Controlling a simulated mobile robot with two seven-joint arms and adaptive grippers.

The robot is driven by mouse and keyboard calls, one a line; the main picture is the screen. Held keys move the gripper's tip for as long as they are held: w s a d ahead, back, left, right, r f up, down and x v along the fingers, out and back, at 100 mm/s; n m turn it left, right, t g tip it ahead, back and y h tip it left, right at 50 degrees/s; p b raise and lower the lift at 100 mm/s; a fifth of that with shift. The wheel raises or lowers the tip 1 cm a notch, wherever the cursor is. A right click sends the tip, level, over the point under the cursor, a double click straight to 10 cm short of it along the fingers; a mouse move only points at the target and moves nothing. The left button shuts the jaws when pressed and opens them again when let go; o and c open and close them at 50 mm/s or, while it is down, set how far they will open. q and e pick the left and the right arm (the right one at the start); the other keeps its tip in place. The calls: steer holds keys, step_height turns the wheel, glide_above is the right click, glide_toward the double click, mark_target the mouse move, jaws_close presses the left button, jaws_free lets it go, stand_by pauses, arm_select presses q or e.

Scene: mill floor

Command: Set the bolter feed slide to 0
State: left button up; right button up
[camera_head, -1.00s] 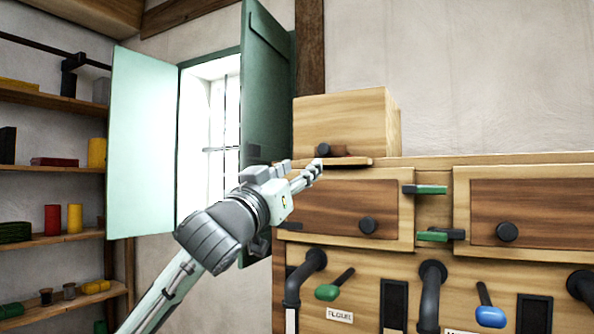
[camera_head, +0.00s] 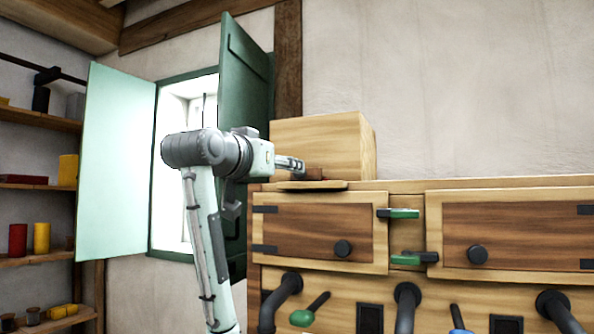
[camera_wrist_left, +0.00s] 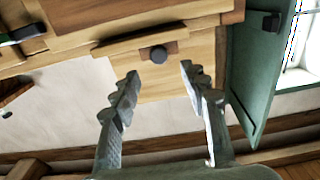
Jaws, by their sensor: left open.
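A pale wooden box (camera_head: 322,145) stands on the cabinet top, with a wooden ledge (camera_head: 312,185) at its foot. A dark round knob (camera_wrist_left: 159,54) sits low on the box front in the left wrist view, which shows the scene upside down. It may be the feed slide's knob; no scale or 0 mark is readable. My left gripper (camera_wrist_left: 160,73) is open and empty, with the knob just beyond and between its fingertips, apparently not touching. In the head view the left gripper (camera_head: 303,165) covers the knob; a reddish-brown piece (camera_head: 315,174) shows beside it. My right gripper is not in view.
The cabinet below has a left door (camera_head: 310,232), a right door (camera_head: 520,235), green-handled levers (camera_head: 404,213) and dark pipes (camera_head: 407,300). A green shutter (camera_head: 245,110) of the open window is close behind my left wrist. Shelves (camera_head: 35,186) stand at the far left.

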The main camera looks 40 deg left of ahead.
arm_select(q)
steer(key=p+x, duration=0.1)
steer(key=x, duration=0.6)
steer(key=shift+w, duration=0.4)
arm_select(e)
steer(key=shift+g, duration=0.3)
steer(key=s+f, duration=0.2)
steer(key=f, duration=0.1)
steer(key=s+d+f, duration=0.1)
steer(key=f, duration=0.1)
arm_select(q)
jaws_close()
